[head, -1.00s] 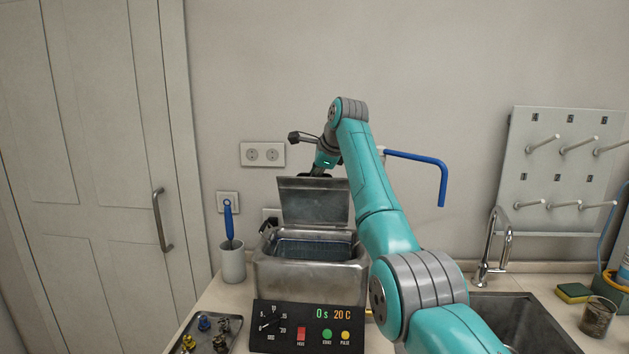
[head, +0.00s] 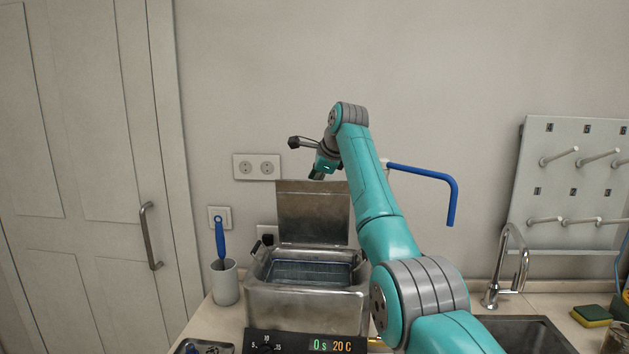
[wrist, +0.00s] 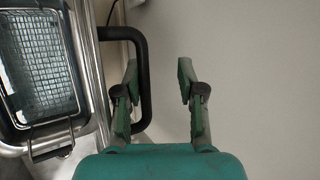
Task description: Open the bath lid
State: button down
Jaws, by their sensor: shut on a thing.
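The bath (head: 306,312) is a metal tank on the counter, with a wire basket (head: 310,272) inside. Its lid (head: 312,212) stands raised, nearly upright at the back, and the tank is open. My gripper (head: 317,176) is at the lid's top edge, where the lid partly hides its fingertips. In the wrist view, my gripper (wrist: 158,82) has its fingers part way apart. The exact contact is hard to see. The basket also shows there (wrist: 38,55).
A control panel (head: 305,343) is in front of the bath. A cup (head: 225,283) with a blue-handled tool stands left of it. A blue pipe (head: 428,174) sticks out at the right. The tap (head: 509,265) and sink (head: 520,334) are farther right. The wall is close behind.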

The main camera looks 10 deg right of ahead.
jog(key=shift+w+d+f, duration=0.15)
jog(key=shift+d+f, duration=0.1)
jog(key=shift+f, duration=0.5)
jog(key=c, duration=1.2)
grip_release()
jog(key=shift+w+f, duration=0.15)
jog(key=shift+r, duration=0.25)
notch_tip(320, 180, up, 9)
send_over(331, 181)
jog(key=shift+r, duration=0.1)
